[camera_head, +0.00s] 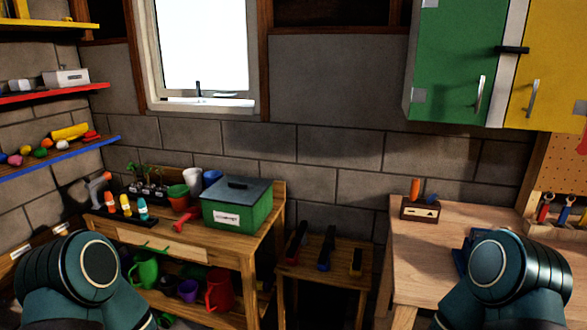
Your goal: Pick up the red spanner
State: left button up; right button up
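A tool with a red part (546,208), which looks like the red spanner, stands in a wooden holder (535,228) at the right edge of the workbench. A similar tool with a blue part (566,210) stands just right of it. The tools are small here, so their exact shape is hard to tell. My two arms show at the bottom left and bottom right. Both grippers are out of view, so I cannot see whether they hold anything.
The wooden workbench (420,250) has a small block with tools (420,209) at the back. A potting table with a green box (236,208) stands left. A low stool (300,268) sits between. Green and yellow cabinets (455,60) hang above the bench.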

aim_at(541, 218)
jog(key=z, duration=1.5)
